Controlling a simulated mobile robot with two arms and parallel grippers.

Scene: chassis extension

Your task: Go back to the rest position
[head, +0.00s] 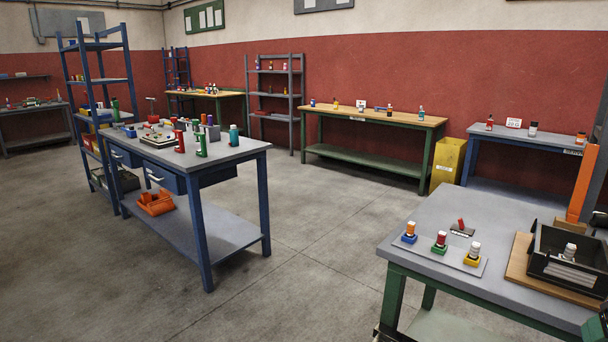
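Neither of my grippers shows in the head view, and no arm of mine can be made out for sure. The near right table (440,228) has a grey top and green legs. On it, a grey plate (463,264) carries three small pieces: an orange one on a blue base (409,238), a red one on a green base (439,248) and a white one on a yellow base (473,260). A black bin (560,276) on a wooden board (518,272) holds a white-topped piece (570,251) and pale flat parts.
A blue workbench (232,156) with several bottles and parts stands at left, an orange tray (155,204) on its lower shelf. A wooden-topped bench (390,120), a yellow bin (447,163) and shelves (276,95) line the back. The concrete floor (310,210) between the tables is clear.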

